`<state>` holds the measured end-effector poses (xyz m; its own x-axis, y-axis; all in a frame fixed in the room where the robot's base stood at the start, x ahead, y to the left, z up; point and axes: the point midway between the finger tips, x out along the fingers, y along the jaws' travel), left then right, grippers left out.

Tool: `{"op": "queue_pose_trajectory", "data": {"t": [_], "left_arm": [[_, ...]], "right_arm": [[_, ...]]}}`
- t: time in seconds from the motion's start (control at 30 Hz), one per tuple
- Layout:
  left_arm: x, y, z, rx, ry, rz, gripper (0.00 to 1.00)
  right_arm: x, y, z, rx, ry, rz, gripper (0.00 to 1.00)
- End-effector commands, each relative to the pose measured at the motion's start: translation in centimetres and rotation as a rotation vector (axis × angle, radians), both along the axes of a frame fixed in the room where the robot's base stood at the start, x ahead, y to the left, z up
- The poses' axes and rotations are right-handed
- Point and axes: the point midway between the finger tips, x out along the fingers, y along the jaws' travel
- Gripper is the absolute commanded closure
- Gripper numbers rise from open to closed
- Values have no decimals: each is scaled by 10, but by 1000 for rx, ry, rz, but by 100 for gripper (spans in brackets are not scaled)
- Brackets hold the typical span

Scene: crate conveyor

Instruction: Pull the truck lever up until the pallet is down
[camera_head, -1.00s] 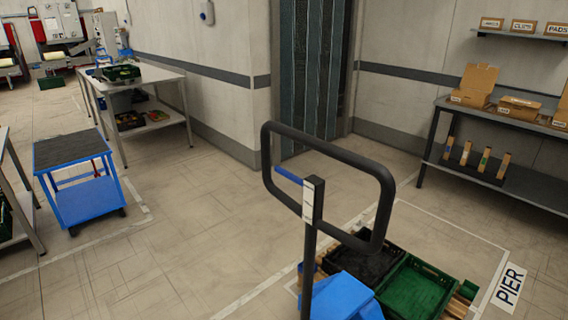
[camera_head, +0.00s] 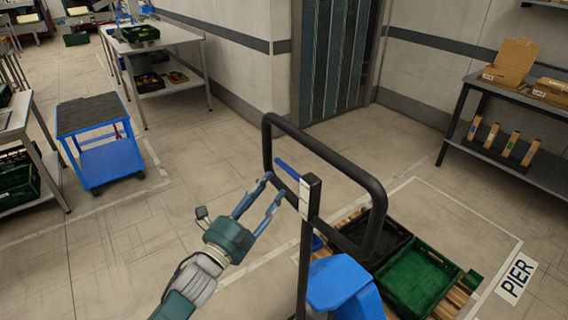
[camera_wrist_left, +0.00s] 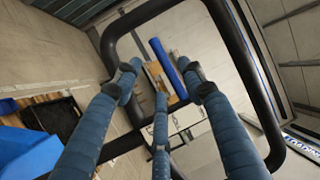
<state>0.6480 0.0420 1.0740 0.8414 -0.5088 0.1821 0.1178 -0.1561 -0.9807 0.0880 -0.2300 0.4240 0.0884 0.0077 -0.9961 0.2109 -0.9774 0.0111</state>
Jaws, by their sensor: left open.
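The blue truck lever (camera_head: 288,168) sticks out to the left from the top of the truck's dark post (camera_head: 307,230), inside the black loop handle (camera_head: 375,205). My left gripper (camera_head: 262,197) is open, just left of the post and a little below the lever. In the left wrist view the lever (camera_wrist_left: 166,66) shows beyond and between the spread fingers (camera_wrist_left: 160,85), apart from them as far as I can tell. The pallet (camera_head: 452,300) is under a green crate (camera_head: 418,278) and a black crate (camera_head: 372,240); its height is hard to tell. My right gripper is not in view.
The truck's blue body (camera_head: 340,285) stands in front of the crates. A blue cart (camera_head: 112,160) and a table (camera_head: 165,48) are at the left. A shelf table (camera_head: 520,165) is at the right. A floor label reads PIER (camera_head: 516,277). Open floor lies left of the truck.

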Motion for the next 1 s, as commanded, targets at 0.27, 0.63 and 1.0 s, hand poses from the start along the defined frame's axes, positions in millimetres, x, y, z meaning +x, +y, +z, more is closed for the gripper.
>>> {"op": "queue_pose_trajectory", "data": {"t": [0.27, 0.63, 1.0], "left_arm": [[47, -28, 14, -3, 1, 1, 59], [74, -44, 17, -3, 2, 0, 59], [74, -44, 16, -3, 2, 0, 85]], "right_arm": [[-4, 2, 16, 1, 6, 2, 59], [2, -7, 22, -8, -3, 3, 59], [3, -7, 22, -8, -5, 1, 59]]}}
